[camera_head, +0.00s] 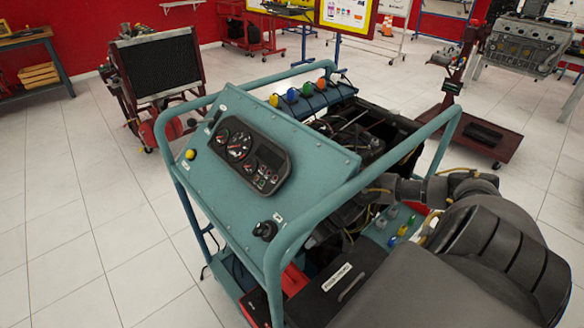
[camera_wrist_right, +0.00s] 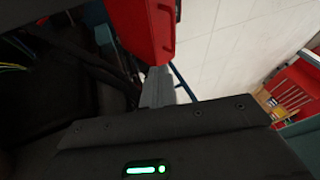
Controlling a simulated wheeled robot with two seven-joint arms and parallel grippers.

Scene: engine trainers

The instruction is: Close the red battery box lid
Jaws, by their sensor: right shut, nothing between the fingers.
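The red battery box lid (camera_wrist_right: 146,28) fills the top middle of the right wrist view. In the head view, red parts of the battery box (camera_head: 292,282) show low at the front of the teal engine trainer, partly hidden by its frame. I cannot tell the lid's exact angle. My right gripper (camera_wrist_right: 157,86) is shut and empty, its grey fingers just below the red lid's lower edge; I cannot tell if they touch it. In the head view my right arm reaches in from the right, and its fingertips are hidden. My left gripper is not in view.
The trainer's teal tube frame (camera_head: 340,200) and gauge panel (camera_head: 240,155) stand around the work spot. A black labelled box (camera_head: 340,290) lies beside the red parts. Colored caps (camera_head: 392,240) stand near my right arm. The tiled floor at left is clear.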

